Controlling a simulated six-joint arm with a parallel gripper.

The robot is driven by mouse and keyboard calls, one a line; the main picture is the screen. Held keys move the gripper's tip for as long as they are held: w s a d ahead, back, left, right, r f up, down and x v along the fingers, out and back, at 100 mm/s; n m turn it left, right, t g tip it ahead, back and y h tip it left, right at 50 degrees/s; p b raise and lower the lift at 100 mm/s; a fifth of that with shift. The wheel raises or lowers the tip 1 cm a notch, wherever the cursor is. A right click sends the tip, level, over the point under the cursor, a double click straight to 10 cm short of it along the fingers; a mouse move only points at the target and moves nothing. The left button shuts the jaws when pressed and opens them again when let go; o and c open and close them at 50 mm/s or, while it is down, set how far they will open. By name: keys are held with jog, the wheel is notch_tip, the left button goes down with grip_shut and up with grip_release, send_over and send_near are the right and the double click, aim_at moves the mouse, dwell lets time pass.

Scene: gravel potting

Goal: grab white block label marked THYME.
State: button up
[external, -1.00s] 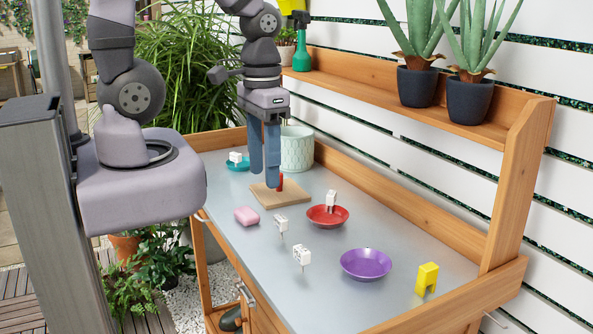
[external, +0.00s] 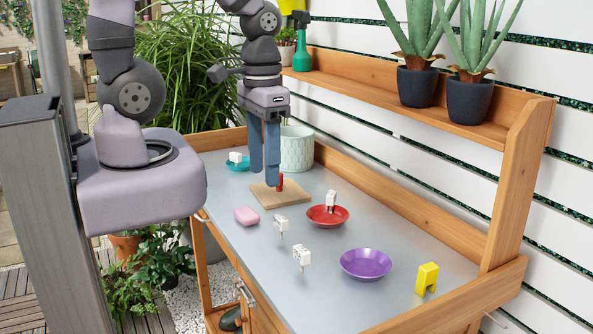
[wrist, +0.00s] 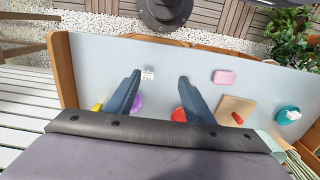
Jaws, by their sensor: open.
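Several white block labels are in view, and their lettering is too small to read. One label (external: 281,223) stands on the bench in front of the pink block, and another (external: 302,256) stands nearer the front. A third label (external: 331,200) is in the red dish (external: 318,222), and a fourth (external: 235,157) is in the teal dish (external: 237,168). I cannot tell which is THYME. My gripper (external: 265,178) is open and empty, pointing down above the bench near the wooden board. In the wrist view, one white label (wrist: 148,73) shows between the fingers of my gripper (wrist: 160,76).
A pink block (external: 246,216), purple dish (external: 366,264) and yellow piece (external: 427,279) are on the bench. A pale pot (external: 297,148) stands at the back. The bench middle has free room.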

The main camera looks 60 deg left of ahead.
notch_tip(320, 180, up, 4)
jog(key=w+a+r+m+t+y+b, duration=0.1)
jog(key=w+a+r+t+y+b, duration=0.15)
jog(key=w+a+t, duration=0.6)
jog(key=w+a+r+m+t+y+b, duration=0.1)
jog(key=w+a+r+t+y+b, duration=0.2)
jog(key=w+a, duration=1)
jog(key=s+d+f+m+g+h+b, duration=0.1)
jog(key=s+d+f+m+h+b, duration=0.2)
jog(key=s+h, duration=0.5)
jog(key=s+d+f+m+h+b, duration=0.3)
jog(key=s+h, duration=0.4)
jog(key=s, duration=0.4)
send_near(281, 230)
jog(key=w, duration=0.2)
jog(key=shift+w+d+r, duration=0.15)
jog(key=shift+w, duration=0.25)
jog(key=shift+f, duration=0.7)
jog(key=shift+p+x, duration=0.95)
jog(key=shift+x, duration=0.7)
jog(key=shift+g+y, duration=0.25)
jog(key=shift+f+p+x, duration=0.25)
jog(key=shift+p+x, duration=0.5)
jog(key=shift+x, duration=1.25)
